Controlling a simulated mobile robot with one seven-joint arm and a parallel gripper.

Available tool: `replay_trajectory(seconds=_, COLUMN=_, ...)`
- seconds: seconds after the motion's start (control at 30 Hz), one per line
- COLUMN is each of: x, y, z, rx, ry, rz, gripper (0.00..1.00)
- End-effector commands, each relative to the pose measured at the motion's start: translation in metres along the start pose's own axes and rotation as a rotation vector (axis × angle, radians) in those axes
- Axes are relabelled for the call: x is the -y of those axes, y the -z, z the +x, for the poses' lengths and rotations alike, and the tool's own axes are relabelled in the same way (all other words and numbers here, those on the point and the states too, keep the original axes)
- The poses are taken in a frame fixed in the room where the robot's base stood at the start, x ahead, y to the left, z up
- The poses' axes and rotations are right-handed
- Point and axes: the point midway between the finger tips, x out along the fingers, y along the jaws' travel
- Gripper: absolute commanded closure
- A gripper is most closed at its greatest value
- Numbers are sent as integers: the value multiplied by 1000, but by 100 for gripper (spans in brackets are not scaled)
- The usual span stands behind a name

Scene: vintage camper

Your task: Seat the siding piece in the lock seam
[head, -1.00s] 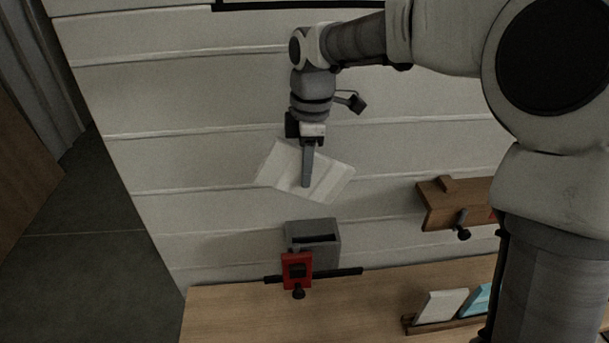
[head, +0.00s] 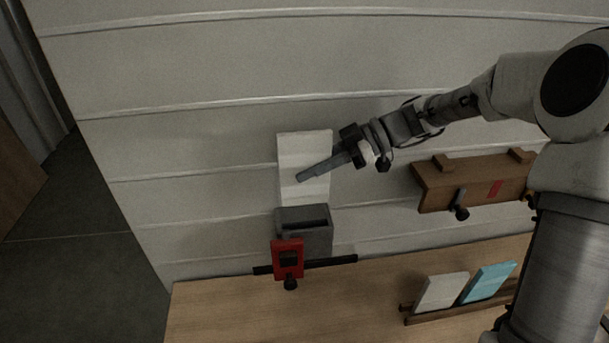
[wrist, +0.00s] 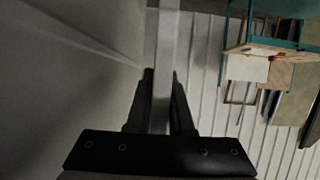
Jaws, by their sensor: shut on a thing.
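The siding piece (head: 305,145) is a pale panel with horizontal ridges, upright against the wall in the head view. My gripper (head: 325,166) comes in from the right and is shut on it, with a grey bar crossing the panel's face. In the wrist view a light strip (wrist: 167,45) runs between the dark fingers (wrist: 160,100). The lock seam looks to be the grey block (head: 319,240) with a dark slot, directly below the panel. The panel's lower edge meets the block's top edge in the picture; I cannot tell whether it touches, stands behind or enters the slot.
A red clamp (head: 288,246) with a black knob and bar stands in front of the block. A brown wooden rack (head: 437,182) is on the wall at right. White (head: 441,292) and blue (head: 488,283) pieces stand in a holder on the wooden bench (head: 230,310).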

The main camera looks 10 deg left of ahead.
Motion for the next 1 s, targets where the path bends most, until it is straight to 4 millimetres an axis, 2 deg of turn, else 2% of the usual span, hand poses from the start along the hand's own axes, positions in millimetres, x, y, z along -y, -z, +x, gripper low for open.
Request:
replay_trajectory(seconds=0.57, x=0, y=-2, z=0, rx=1, ry=-1, rz=-2, gripper=100)
replay_trajectory(seconds=1.0, x=0, y=-42, z=20, rx=1, ry=0, rz=0, gripper=100)
